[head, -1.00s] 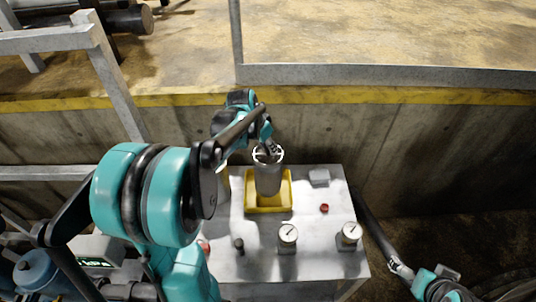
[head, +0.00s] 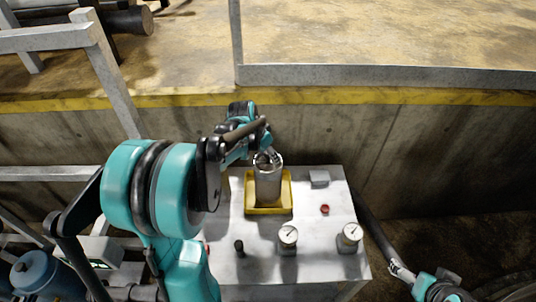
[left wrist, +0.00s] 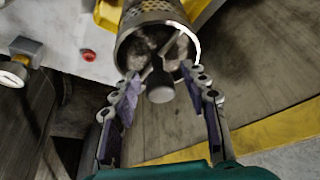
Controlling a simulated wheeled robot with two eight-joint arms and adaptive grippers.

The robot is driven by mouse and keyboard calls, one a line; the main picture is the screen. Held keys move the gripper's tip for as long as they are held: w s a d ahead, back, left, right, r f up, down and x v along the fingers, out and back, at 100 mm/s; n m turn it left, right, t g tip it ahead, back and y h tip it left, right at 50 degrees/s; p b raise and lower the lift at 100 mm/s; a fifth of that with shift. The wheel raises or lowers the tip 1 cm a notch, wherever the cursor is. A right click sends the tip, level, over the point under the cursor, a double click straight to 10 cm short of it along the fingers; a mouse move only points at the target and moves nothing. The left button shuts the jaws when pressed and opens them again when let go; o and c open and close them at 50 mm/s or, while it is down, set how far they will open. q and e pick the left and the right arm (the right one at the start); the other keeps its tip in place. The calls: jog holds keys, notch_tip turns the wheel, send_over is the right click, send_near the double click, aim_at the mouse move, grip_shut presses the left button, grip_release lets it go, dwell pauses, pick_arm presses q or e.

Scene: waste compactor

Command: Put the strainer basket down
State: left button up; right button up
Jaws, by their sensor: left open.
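The strainer basket (head: 268,186) is a grey metal cylinder with an open top. It stands upright in the yellow tray (head: 270,211) on the grey table. The left wrist view shows its perforated side (left wrist: 150,12), bright rim and dark inside, with a bar and a dark round knob at the mouth. My left gripper (head: 268,158) is at the basket's top. In the left wrist view the left gripper (left wrist: 162,72) has its fingers spread on either side of the knob, with gaps visible. Part of my right arm shows at the lower right, but its fingers are not clear.
Two round gauges (head: 288,236) (head: 349,236), a red button (head: 325,209), a small grey box (head: 319,178) and a black knob (head: 239,247) are on the table. A concrete wall with a yellow edge rises behind. Grey railings are at the left.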

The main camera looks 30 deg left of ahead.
pick_arm(q)
jog(key=shift+r, duration=0.3)
jog(key=p+v, duration=0.3)
jog(key=v, duration=0.8)
jog(key=s+d+f+n+t+y, duration=0.1)
jog(key=s+d+f+n+t, duration=0.1)
jog(key=s+d, duration=1.3)
jog(key=shift+d+f+n+t, duration=0.3)
jog(key=shift+d+f+t, duration=0.15)
jog(key=shift+d, duration=0.35)
jog(key=shift+s, duration=0.15)
notch_tip(320, 180, down, 12)
jog(key=b, duration=1.2)
